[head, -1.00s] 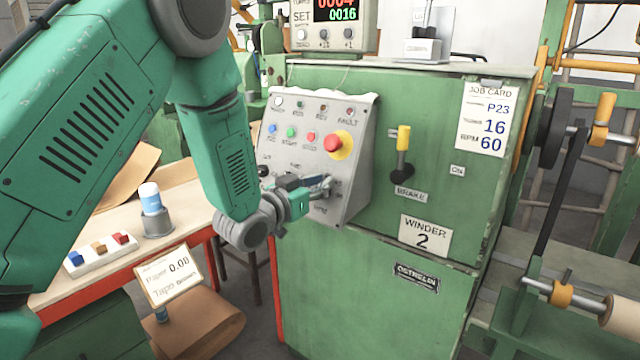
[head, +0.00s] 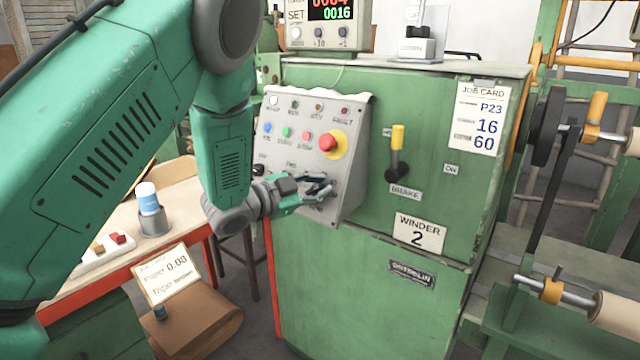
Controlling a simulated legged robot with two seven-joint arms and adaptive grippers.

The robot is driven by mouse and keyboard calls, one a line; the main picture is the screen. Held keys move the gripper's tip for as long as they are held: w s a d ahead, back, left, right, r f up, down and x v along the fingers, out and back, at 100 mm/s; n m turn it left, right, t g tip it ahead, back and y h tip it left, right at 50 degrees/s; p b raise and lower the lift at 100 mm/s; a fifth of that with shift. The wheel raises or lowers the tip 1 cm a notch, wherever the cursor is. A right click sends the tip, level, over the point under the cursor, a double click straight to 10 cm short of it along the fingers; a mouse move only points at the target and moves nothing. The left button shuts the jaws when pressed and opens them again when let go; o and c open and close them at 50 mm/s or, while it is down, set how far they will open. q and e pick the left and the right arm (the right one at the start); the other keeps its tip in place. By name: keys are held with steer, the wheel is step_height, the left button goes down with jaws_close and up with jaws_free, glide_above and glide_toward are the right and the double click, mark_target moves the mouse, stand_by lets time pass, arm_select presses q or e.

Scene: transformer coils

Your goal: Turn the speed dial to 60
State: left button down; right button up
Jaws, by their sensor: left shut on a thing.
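The grey control panel (head: 344,194) is on the front of the green winder cabinet (head: 340,290). My left gripper (head: 322,192) is at the lower right of this panel, shut on the speed dial, which its fingers mostly hide. The dial's pointer and scale cannot be read. The job card (head: 482,118) on the cabinet shows P23, 16 and 60. My right gripper is not in view.
A red stop button (head: 328,142) on a yellow disc and several small coloured buttons sit above my gripper. The brake lever (head: 397,150) with a yellow handle is to the right. A counter display (head: 330,10) stands on top. A wooden bench is at left.

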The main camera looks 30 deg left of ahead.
arm_select(q)
steer(key=shift+s+f+m, duration=0.2)
steer(key=shift+f+m, duration=0.1)
steer(key=shift+f, duration=0.15)
steer(key=c, duration=1.7)
jaws_free()
steer(key=shift+o, duration=0.4)
steer(key=shift+a, duration=0.15)
steer(key=shift+w+a+r, duration=0.1)
steer(key=shift+s+r, duration=0.1)
steer(key=shift+s, duration=0.1)
steer(key=f+v, duration=0.1)
steer(key=v, duration=1)
steer(key=shift+s+a+r, duration=0.2)
steer(key=shift+a+r, duration=0.05)
steer(key=shift+r, duration=0.2)
